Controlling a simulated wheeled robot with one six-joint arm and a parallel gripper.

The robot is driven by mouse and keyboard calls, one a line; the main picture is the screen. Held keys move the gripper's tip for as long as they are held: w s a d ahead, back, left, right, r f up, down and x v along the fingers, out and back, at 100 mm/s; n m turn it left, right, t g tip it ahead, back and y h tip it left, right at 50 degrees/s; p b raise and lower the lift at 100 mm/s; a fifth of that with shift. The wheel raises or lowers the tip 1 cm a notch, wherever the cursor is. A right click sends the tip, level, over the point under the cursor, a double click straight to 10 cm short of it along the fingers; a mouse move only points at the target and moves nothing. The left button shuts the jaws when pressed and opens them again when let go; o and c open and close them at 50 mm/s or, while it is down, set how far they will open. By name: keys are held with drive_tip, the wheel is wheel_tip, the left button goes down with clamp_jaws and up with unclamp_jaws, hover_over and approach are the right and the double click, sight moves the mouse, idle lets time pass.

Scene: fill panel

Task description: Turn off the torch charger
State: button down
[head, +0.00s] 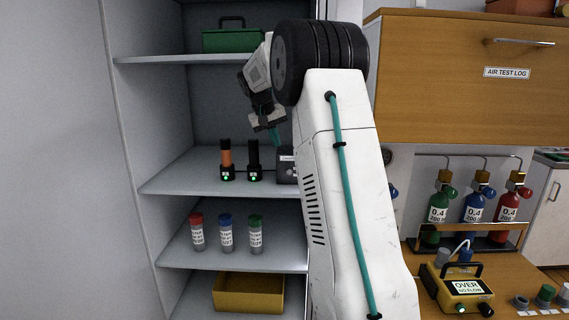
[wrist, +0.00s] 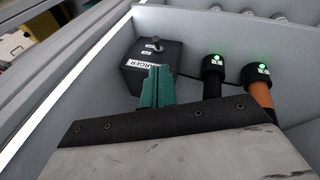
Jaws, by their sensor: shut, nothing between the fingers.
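The torch charger (wrist: 137,76) is a dark box with a white label and a small metal toggle switch (wrist: 155,39) on its face, in the wrist view. In the head view the charger (head: 286,168) sits on the middle shelf, partly hidden by my arm. A black torch (wrist: 212,82) and an orange torch (wrist: 260,92) stand in bases beside it, each base showing a green light. They also show in the head view, black (head: 254,155) and orange (head: 226,155). My gripper (wrist: 158,70), with teal fingers, is shut and empty, just in front of the charger's label. Contact cannot be told.
The shelf (head: 170,182) has free room left of the torches. A green case (head: 235,40) is on the shelf above. Several capped bottles (head: 226,235) and a yellow bin (head: 248,293) are below. The cabinet's side wall (head: 135,130) bounds the left.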

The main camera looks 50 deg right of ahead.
sight(289, 172)
drive_tip(key=shift+w+d+f, duration=0.15)
drive_tip(key=shift+d, duration=0.45)
drive_tip(key=x, duration=1)
drive_tip(key=shift+a, duration=0.1)
